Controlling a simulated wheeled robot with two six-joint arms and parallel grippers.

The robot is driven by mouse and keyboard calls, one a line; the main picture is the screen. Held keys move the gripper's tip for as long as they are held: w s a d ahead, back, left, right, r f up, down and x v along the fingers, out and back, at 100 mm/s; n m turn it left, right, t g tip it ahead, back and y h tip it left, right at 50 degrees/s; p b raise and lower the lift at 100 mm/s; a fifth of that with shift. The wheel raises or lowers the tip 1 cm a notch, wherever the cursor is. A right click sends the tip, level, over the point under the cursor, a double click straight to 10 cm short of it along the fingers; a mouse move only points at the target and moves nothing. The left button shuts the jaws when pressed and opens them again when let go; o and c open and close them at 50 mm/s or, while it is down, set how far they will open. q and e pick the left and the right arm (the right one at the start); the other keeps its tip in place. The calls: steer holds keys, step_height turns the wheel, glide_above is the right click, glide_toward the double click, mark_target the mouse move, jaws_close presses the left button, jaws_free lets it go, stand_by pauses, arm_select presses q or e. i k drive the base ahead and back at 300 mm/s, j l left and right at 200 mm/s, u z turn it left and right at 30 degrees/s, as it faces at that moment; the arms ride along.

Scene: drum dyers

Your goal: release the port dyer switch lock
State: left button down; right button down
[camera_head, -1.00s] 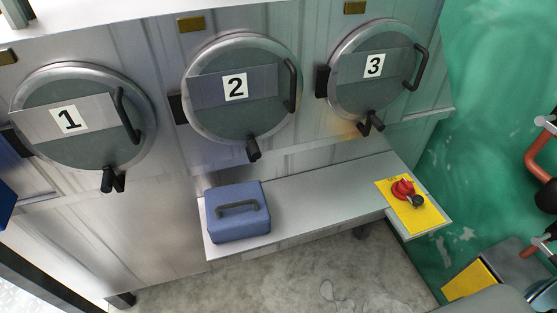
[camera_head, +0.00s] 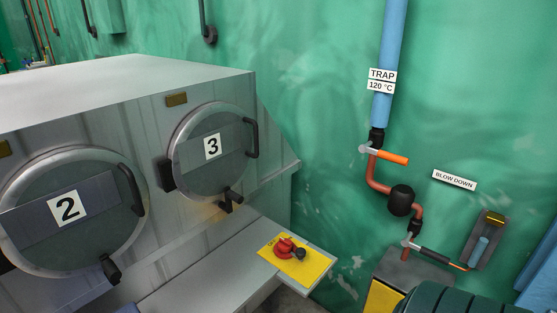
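A red rotary switch (camera_head: 284,245) sits on a yellow plate (camera_head: 316,268) at the right end of a grey metal shelf (camera_head: 205,287). A black rounded part (camera_head: 299,255) lies against the right side of the red switch. I cannot tell at this size whether it is the lock. The shelf runs below the dyer doors marked 2 (camera_head: 68,243) and 3 (camera_head: 195,153), and both doors look shut. Neither of my grippers is in view.
On the green wall, a blue trap pipe (camera_head: 390,45) leads to a valve with an orange handle (camera_head: 393,157) and red piping (camera_head: 375,187). A lower valve has a dark handle (camera_head: 432,256). A grey box (camera_head: 405,268) with a yellow face stands below.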

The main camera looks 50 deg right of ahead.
mark_target(301, 253)
steer(key=z, duration=1.6)
